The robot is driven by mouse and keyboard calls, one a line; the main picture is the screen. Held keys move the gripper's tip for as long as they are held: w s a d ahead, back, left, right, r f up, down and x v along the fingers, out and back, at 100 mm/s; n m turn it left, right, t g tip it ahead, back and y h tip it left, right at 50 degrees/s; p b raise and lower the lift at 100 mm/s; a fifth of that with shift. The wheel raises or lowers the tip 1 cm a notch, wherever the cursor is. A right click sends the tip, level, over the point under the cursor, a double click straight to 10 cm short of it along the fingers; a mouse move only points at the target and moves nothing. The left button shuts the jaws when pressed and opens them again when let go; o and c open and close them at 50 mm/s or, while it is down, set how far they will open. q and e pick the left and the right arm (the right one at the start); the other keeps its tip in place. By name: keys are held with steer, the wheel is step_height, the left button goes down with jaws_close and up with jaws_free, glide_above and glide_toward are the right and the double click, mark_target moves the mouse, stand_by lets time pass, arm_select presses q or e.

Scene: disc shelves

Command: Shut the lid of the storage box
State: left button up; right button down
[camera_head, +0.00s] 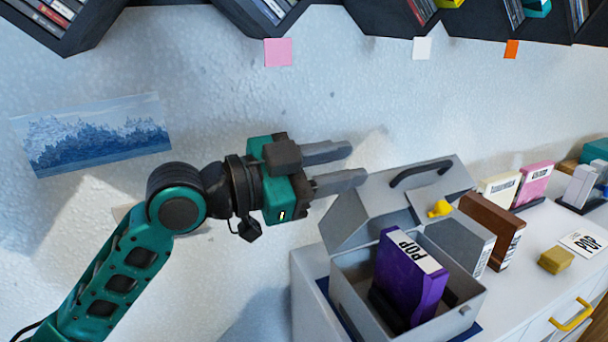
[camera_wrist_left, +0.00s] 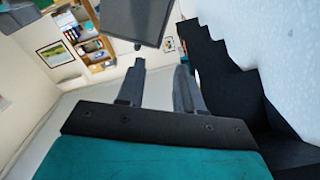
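The grey storage box (camera_head: 357,301) stands on the white cabinet with its lid (camera_head: 372,202) raised and leaning back toward the wall. The lid has a dark handle (camera_head: 421,172). A purple case (camera_head: 405,277) labelled POP stands inside the box. My left gripper (camera_head: 357,164) is open and empty, its fingers pointing right, just left of and above the raised lid. In the left wrist view the two fingers (camera_wrist_left: 159,75) are apart with nothing between them, and a dark grey panel shows just past their tips. My right gripper is out of view.
Several cases, including a brown one (camera_head: 491,230) and a pink one (camera_head: 534,184), stand right of the box. A yellow block (camera_head: 555,260) and a white POP card (camera_head: 583,243) lie on the cabinet top (camera_head: 530,275). Dark shelves (camera_head: 385,22) hang above.

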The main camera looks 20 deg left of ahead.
arm_select(q)
steer(key=b+v, duration=0.1)
steer(key=v, duration=0.4)
steer(key=shift+s+a, duration=0.1)
steer(key=shift+s, duration=0.05)
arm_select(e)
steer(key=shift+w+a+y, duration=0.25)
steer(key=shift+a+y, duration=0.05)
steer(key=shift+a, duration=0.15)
